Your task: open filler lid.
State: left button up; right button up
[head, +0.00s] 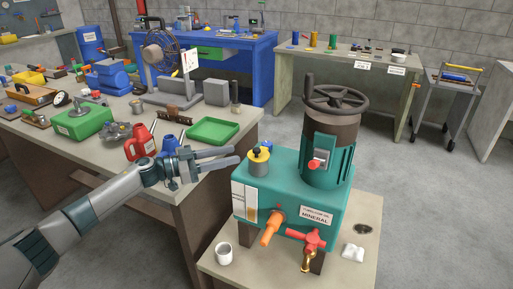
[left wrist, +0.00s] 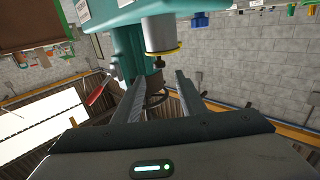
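The teal machine (head: 290,205) stands on a low table at the right. Its filler (head: 258,166) is a grey cylinder on the top left, with a yellow rim and a black knob (head: 257,152). The lid looks closed. My left gripper (head: 235,156) is just left of the filler, fingers apart and empty, pointing toward it. In the left wrist view, which is upside down, the filler cylinder (left wrist: 160,34) and its knob (left wrist: 159,62) show beyond the open fingers (left wrist: 160,76). I see no contact. My right gripper is not in view.
A motor with a dark handwheel (head: 337,97) rises right of the filler. An orange spout (head: 270,228), red valve (head: 306,240) and white cup (head: 224,254) are at the front. A workbench at left holds a green tray (head: 213,131) and red can (head: 139,142).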

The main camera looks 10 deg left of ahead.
aim_at(257, 149)
pick_arm(q)
jog(key=p+x, duration=0.1)
jog(key=x, duration=0.8)
jog(key=shift+w+d, duration=0.15)
jog(key=shift+d, duration=0.2)
grip_shut()
